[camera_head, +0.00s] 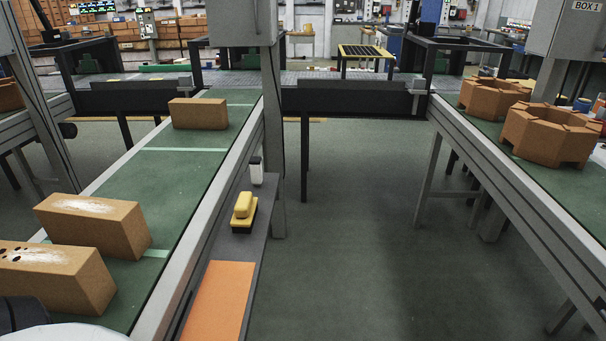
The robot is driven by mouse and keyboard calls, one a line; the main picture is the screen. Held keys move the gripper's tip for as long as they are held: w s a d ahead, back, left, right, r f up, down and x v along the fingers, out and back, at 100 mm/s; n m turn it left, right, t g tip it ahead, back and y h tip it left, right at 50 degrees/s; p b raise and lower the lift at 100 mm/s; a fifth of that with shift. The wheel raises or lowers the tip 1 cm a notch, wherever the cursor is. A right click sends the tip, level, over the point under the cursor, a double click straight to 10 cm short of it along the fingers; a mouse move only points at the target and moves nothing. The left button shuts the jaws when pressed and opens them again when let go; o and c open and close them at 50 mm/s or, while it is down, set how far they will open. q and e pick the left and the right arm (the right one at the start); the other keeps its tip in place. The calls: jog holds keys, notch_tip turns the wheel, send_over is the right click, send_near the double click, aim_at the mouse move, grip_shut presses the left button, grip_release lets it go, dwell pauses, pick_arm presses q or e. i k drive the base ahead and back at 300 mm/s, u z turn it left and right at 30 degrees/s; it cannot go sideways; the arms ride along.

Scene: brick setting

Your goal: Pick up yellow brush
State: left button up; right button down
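A yellow brush (243,207) with a dark base sits on a narrow grey shelf (257,232) along the right side of the left conveyor. It stands apart from the things around it, with its yellow top facing up. Neither gripper can be seen in the head view. A dark and white rounded shape shows at the bottom left corner, and I cannot tell what it is.
An orange panel (218,300) lies nearer on the shelf, and a white-and-black bottle-like item (256,172) stands farther back by a post. Bricks (95,225) rest on the left conveyor (165,190). Octagonal blocks (550,132) sit on the right conveyor. Floor between is clear.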

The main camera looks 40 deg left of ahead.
aim_at(245, 210)
jog(key=i, duration=1.65)
jog(key=u, duration=2.3)
